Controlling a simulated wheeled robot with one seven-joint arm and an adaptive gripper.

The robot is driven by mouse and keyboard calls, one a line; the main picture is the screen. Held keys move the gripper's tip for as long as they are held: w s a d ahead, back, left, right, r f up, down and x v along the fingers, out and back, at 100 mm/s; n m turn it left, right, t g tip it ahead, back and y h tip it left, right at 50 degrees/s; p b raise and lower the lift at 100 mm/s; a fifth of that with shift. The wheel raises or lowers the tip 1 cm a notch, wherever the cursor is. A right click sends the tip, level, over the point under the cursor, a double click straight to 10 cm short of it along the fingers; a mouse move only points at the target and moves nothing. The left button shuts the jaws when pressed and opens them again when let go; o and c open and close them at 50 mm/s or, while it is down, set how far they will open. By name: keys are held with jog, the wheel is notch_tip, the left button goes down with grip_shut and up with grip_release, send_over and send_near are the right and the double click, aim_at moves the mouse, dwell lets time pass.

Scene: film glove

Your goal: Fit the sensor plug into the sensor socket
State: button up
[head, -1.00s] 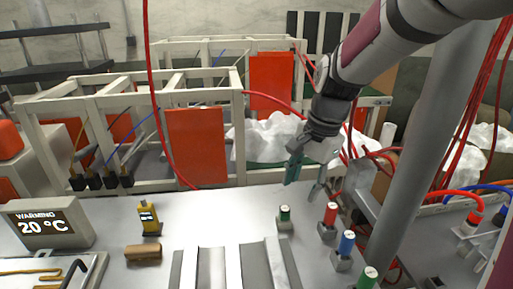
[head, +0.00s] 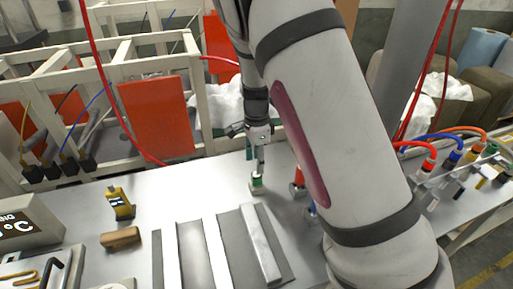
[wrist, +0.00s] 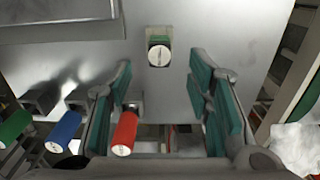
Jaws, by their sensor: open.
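A short green cylinder with a white top (head: 257,183) stands upright in a small grey block on the table. In the wrist view this white-topped green cylinder (wrist: 159,52) lies ahead, between the lines of my fingers. My gripper (head: 255,155) is open and empty, pointing down just above it, with teal pads apart in the wrist view (wrist: 160,75). I cannot tell whether they touch. A red cylinder (wrist: 124,134), a blue one (wrist: 63,131) and another green one (wrist: 14,128) stand in a row. No label shows which is the sensor plug or the sensor socket.
Cabled red (head: 428,163), blue (head: 456,156) and orange connectors stand at the right. A grey ridged fixture (head: 210,250), a yellow device (head: 120,203) and a brown block (head: 120,237) are on the table. White frames with red panels (head: 155,115) stand behind. My arm hides part of the table.

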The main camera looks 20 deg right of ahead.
aim_at(257, 177)
notch_tip(257, 177, down, 8)
jog(key=shift+f, duration=0.1)
dwell(0.4)
grip_shut()
